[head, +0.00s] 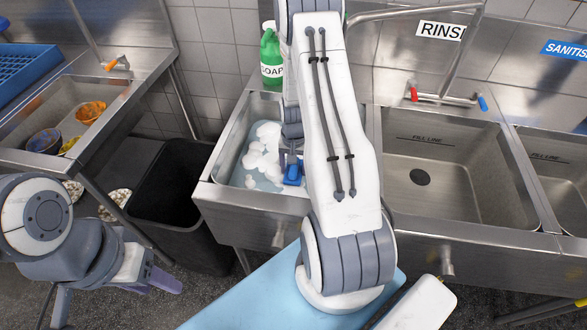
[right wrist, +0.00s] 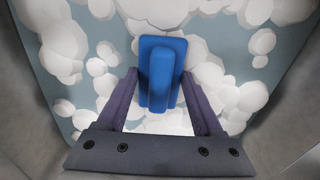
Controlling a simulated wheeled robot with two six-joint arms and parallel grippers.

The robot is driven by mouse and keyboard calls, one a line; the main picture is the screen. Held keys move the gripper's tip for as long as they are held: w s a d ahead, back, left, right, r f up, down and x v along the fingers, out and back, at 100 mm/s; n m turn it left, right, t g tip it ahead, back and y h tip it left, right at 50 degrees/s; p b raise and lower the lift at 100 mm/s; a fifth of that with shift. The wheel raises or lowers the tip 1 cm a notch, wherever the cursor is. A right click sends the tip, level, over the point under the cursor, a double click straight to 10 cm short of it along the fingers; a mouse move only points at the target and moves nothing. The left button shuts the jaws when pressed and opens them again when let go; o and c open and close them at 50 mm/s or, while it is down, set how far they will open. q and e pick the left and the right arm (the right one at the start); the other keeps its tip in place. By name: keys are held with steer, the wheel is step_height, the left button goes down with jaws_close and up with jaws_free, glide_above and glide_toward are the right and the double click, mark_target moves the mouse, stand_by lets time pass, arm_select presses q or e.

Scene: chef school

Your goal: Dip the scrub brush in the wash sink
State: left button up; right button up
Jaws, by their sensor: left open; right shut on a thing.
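The blue scrub brush (head: 292,172) is in my right gripper, over the foamy water of the wash sink (head: 225,178). In the right wrist view, the brush (right wrist: 160,75) sits between the two fingers of my right gripper (right wrist: 160,95), with white foam and grey-blue water around and behind it. I cannot tell whether its underside touches the water. In the head view my right arm covers the right part of the wash sink. My left gripper (head: 165,282) is open and empty at the lower left, away from the sinks.
A green soap bottle (head: 271,58) stands behind the wash sink. The empty rinse sink (head: 440,180) is to its right. A black bin (head: 170,190) stands left of the wash sink. Another sink (head: 60,115) with bowls and a blue rack (head: 25,65) are at the far left.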

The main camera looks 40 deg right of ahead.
step_height(320, 180, up, 21)
steer(key=p, duration=1.5)
steer(key=shift+f+p, duration=0.15)
steer(key=shift+p, duration=0.2)
